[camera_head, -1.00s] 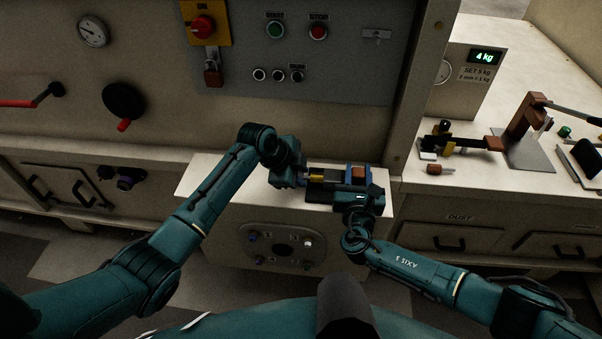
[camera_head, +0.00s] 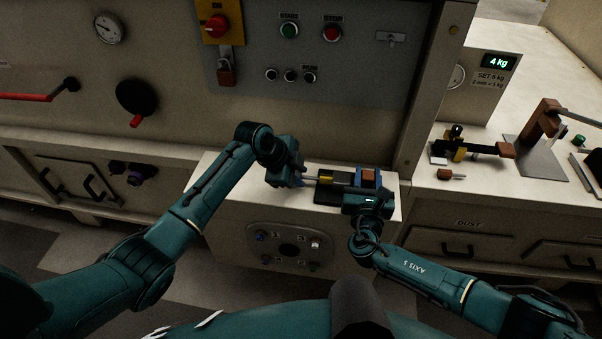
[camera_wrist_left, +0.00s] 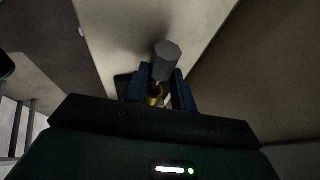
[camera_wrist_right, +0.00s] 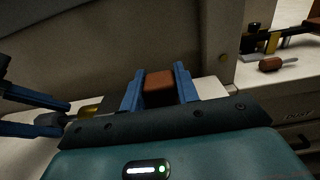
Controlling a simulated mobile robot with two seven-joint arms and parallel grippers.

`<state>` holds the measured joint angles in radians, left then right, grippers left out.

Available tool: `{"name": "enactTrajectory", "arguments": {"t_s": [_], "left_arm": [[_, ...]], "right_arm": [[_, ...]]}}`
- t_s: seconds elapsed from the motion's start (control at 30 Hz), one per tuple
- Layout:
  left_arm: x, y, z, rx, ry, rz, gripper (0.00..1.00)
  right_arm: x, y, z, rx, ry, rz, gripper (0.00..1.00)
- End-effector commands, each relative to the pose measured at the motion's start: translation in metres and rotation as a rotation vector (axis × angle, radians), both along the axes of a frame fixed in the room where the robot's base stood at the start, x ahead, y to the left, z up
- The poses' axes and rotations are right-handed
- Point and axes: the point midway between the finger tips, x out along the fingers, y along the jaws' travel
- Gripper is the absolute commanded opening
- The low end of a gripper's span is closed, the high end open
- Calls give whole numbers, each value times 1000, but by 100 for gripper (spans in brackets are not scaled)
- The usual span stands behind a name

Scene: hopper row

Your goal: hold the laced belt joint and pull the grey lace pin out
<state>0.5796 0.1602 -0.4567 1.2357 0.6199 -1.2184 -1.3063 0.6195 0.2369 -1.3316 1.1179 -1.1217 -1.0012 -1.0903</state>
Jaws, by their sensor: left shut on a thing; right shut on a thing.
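The laced belt joint is a dark strip (camera_head: 333,196) on the pale ledge, with a yellow piece (camera_head: 326,176) at its left end. My right gripper (camera_head: 368,178) is shut on a brown block (camera_wrist_right: 159,88) at the joint's right end. My left gripper (camera_head: 302,181) is left of the joint, apart from the yellow piece. A thin grey rod, the lace pin (camera_head: 313,180), spans the gap between them. In the left wrist view a grey cylindrical head (camera_wrist_left: 166,60) shows between my blue fingers, with brass colour below it. The pin's far end is hidden.
The ledge (camera_head: 215,168) stands against the machine panel, with a padlock (camera_head: 226,74) and buttons above it. On the right bench lie a brown-handled tool (camera_head: 450,174) and a clamp-like fixture (camera_head: 470,150). The ledge left of my left gripper is clear.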

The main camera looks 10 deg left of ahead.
Motion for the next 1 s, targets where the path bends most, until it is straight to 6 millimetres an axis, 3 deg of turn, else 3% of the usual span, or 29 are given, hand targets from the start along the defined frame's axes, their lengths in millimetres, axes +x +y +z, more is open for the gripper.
{"name": "enactTrajectory", "arguments": {"t_s": [0.33, 0.73, 1.0], "left_arm": [[0, 2, 0, 0, -1, 0, 0], [0, 29, 0, 0, -1, 0, 0], [0, 31, 0, -1, -1, 0, 0]], "right_arm": [[0, -1, -1, -1, 1, -1, 0], [0, -1, 0, -1, 1, -1, 0], [0, -1, 0, -1, 1, -1, 0]]}}
